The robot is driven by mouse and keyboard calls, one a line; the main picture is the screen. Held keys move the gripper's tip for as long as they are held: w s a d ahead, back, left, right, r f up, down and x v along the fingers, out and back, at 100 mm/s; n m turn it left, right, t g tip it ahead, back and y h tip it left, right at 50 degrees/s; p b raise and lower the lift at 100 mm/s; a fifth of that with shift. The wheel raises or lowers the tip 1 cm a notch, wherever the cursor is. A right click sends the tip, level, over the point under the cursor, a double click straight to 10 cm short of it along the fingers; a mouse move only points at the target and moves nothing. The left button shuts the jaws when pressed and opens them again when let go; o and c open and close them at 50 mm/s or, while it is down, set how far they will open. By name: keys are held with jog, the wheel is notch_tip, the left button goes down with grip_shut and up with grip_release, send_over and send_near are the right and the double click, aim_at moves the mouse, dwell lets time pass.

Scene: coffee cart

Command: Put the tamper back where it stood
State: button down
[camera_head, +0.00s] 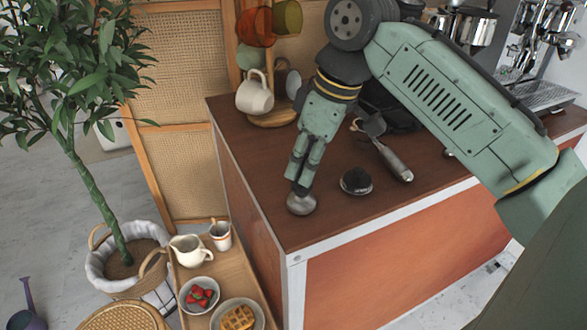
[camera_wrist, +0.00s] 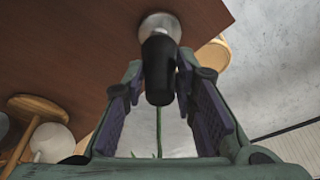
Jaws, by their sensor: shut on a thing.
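The tamper has a round silver base (camera_head: 302,204) and a black handle (camera_wrist: 158,70). My gripper (camera_head: 297,185) points down over the left part of the brown counter and is shut on the tamper's handle. In the wrist view the handle sits between the two fingers, with the silver base beyond their tips. The base is at or just above the counter top (camera_head: 262,187); I cannot tell whether it touches.
A small black round piece (camera_head: 356,181) lies right of the tamper. A portafilter (camera_head: 392,160) lies behind it. A cup stand with a cream mug (camera_head: 255,94) is at the back left. A lower wooden tray (camera_head: 195,262) with a jug and bowls stands left of the counter edge.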

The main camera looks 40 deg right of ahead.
jog(key=shift+s+f, duration=0.1)
jog(key=shift+s, duration=0.05)
jog(key=c, duration=1.8)
grip_release()
jog(key=shift+f, duration=0.2)
jog(key=o, duration=0.5)
jog(key=v, duration=1.2)
jog(key=shift+r, duration=0.2)
